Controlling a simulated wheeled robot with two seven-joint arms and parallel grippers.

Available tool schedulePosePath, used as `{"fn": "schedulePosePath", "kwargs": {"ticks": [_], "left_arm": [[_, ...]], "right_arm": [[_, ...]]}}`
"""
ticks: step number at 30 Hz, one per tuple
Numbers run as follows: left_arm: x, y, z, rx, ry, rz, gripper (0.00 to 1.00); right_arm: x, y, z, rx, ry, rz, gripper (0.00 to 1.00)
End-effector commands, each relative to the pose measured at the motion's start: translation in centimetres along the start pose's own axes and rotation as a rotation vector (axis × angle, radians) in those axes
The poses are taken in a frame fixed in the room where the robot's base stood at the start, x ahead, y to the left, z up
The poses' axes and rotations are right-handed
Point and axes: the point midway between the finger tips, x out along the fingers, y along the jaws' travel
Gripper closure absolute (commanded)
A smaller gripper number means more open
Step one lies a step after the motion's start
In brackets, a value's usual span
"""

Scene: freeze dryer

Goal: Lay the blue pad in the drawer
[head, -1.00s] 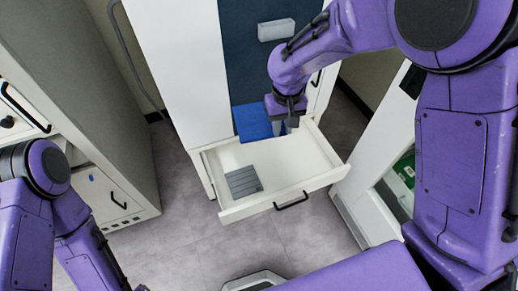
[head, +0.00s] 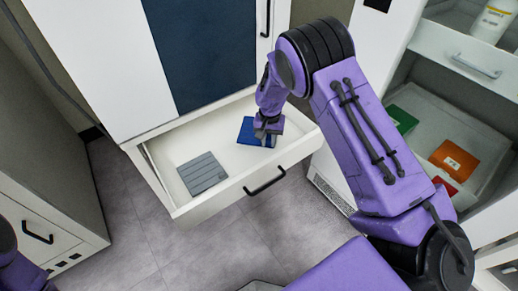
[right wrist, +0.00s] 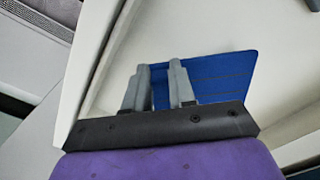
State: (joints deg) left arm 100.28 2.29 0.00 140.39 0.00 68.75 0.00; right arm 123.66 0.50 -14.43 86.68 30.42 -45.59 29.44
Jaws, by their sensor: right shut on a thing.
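The blue pad (head: 250,131) is in the right part of the open white drawer (head: 160,168), inside its walls in the head view. My right gripper (head: 268,135) is shut on the pad's near edge. The right wrist view shows the blue pad (right wrist: 215,80) between and beyond the two grey fingertips (right wrist: 163,90). I cannot tell whether the pad touches the drawer floor. A grey ribbed pad (head: 202,174) lies flat in the left part of the drawer. Part of my left arm shows at the lower left, but its gripper is out of view.
The drawer's front has a black handle (head: 265,181). To the right, an open cabinet holds a green item (head: 402,119) and an orange item (head: 455,160) on a shelf. A grey cabinet (head: 40,150) stands at left. Drawer floor between the pads is clear.

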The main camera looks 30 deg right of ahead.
Motion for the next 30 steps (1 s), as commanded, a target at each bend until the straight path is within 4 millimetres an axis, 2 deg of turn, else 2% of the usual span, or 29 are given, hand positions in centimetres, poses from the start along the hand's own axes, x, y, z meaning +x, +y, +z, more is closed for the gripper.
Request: {"fn": "schedulePosePath", "kwargs": {"ticks": [8,18,19,21,30], "left_arm": [[1.1,0.1,0.4,0.0,0.0,0.0,0.37],[0.9,0.1,0.4,0.0,0.0,0.0,0.37],[0.9,0.1,0.4,0.0,0.0,0.0,0.37],[0.9,0.1,0.4,0.0,0.0,0.0,0.37],[0.9,0.1,0.4,0.0,0.0,0.0,0.37]], "right_arm": [[4.1,0.0,0.0,0.0,0.0,0.0,1.0],[4.4,0.0,0.0,0.0,0.0,-0.001,1.0],[4.5,0.0,0.1,0.0,0.0,-0.001,0.72],[4.4,0.0,0.0,0.0,0.0,-0.001,0.5],[4.2,0.0,0.0,-0.001,0.001,-0.001,0.5]]}}
